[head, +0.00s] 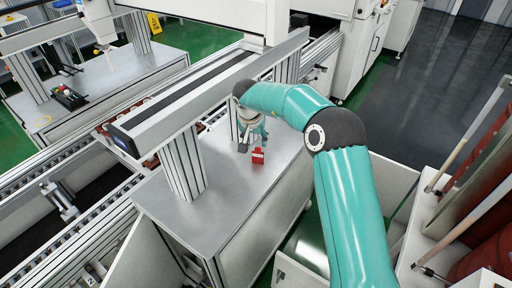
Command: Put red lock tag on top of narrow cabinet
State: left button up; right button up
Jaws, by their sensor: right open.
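The red lock tag (258,156), red with a white band, is on or just above the grey metal top of the narrow cabinet (215,222), right of the grey post. My right gripper (251,144) is open and points down just behind and above the tag. The tag looks outside the fingers, but whether they touch it cannot be told. The gripper is small in the picture and partly hidden by its own wrist. My left gripper is out of view.
A grey post (182,165) and a long overhead beam (210,90) stand close left of the gripper. A roller conveyor (75,200) runs along the left. The front of the cabinet top is bare. Rods and red cylinders (485,235) are at the right.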

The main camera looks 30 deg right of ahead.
jog(key=v, duration=0.5)
jog(key=shift+a+r, duration=0.1)
jog(key=shift+r, duration=0.2)
